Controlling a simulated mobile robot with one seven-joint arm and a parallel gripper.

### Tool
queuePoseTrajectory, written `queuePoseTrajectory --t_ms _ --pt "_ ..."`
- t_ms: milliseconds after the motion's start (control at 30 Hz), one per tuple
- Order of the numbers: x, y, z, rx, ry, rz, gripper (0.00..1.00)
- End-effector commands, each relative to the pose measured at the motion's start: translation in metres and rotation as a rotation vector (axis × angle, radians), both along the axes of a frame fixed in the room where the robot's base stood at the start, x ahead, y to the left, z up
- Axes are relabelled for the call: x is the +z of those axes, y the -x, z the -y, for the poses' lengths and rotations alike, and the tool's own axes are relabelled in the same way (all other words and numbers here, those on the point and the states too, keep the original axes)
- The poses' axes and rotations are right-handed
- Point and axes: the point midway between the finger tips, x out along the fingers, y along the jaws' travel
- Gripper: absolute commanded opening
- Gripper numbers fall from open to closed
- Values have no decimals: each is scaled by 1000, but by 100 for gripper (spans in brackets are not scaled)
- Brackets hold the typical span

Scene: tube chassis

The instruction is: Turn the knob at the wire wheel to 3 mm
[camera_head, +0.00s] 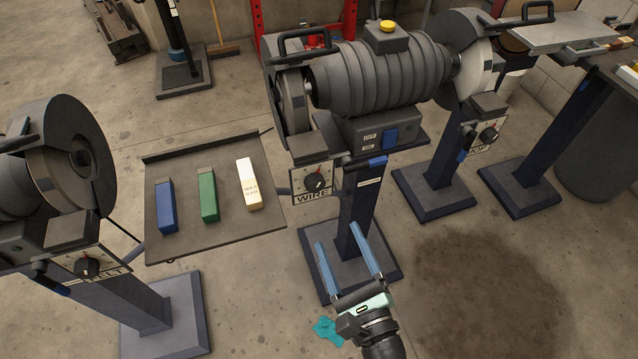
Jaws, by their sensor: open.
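The knob at the wire wheel (314,182) is a round black dial on a pale plate with a red mark near its top. The plate carries the word WIRE below the dial. It sits under the left wheel of the grey double-ended grinder (380,75). The scale figures are too small to read. My gripper (349,250) is at the lower middle, below and to the right of the knob and apart from it. Its two blue fingers are spread, with nothing between them, in front of the grinder's blue stand.
A dark tray (225,232) with blue, green and cream bars lies just left of the wire knob. Open floor lies at lower right, with a dark stain.

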Motion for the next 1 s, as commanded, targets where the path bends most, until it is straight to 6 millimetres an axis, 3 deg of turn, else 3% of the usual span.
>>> queuePoseTrajectory --t_ms 300,500,700,1000 --pt "2 -62 -21 3 1 4 76" --pt "1 -93 -31 0 1 3 76" --pt "1 -109 -36 0 4 2 76" --pt "0 -112 -37 1 4 1 76"
